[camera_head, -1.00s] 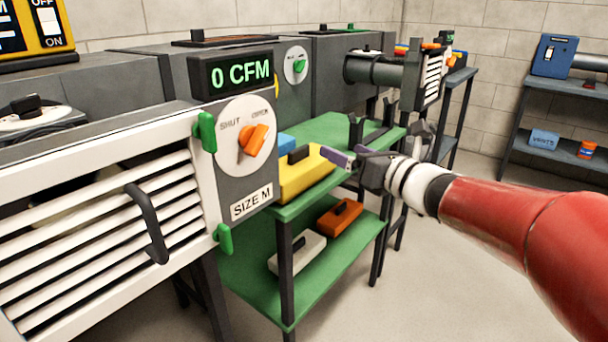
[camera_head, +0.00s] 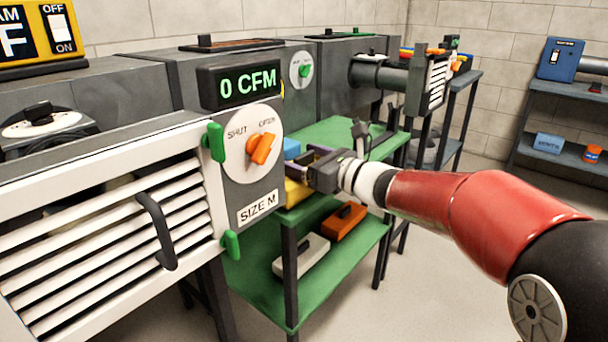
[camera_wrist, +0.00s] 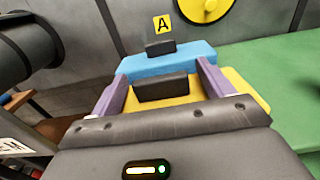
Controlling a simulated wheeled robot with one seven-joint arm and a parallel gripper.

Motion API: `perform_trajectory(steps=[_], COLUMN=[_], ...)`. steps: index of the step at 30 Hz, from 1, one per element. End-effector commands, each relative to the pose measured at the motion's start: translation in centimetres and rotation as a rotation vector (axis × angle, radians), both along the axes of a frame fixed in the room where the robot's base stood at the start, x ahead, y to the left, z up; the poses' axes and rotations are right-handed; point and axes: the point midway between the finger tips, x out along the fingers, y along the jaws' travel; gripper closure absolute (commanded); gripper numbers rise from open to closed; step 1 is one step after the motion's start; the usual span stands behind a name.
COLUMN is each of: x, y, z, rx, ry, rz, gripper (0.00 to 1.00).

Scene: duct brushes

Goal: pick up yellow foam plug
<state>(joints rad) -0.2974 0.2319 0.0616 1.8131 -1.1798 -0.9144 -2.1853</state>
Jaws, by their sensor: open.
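The yellow foam plug (camera_head: 296,192) lies on the green top shelf, mostly hidden by my gripper in the head view. In the wrist view the yellow plug (camera_wrist: 184,100) has a dark handle (camera_wrist: 161,87) on top. My gripper (camera_wrist: 160,82) is open, with one purple finger on each side of that handle. In the head view my gripper (camera_head: 312,158) is low over the plug. I cannot tell whether the fingers touch it.
A blue plug (camera_wrist: 170,60) with a dark handle sits just beyond the yellow one. The green shelf top (camera_wrist: 270,80) is clear to the right in the wrist view. White (camera_head: 301,256) and orange (camera_head: 344,221) plugs lie on the lower shelf. A louvred unit (camera_head: 110,220) stands at left.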

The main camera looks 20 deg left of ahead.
Motion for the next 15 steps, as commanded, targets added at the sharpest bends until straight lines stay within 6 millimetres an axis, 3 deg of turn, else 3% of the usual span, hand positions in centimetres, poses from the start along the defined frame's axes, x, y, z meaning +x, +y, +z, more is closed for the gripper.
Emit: perform_trajectory(steps=[2,15], x=[0.0,0.01], y=[-0.04,-0.09], z=[-0.03,-0.01], rx=[0.0,0.0], ry=[0.0,0.0], rz=[-0.001,-0.001], gripper=[0.2,0.75])
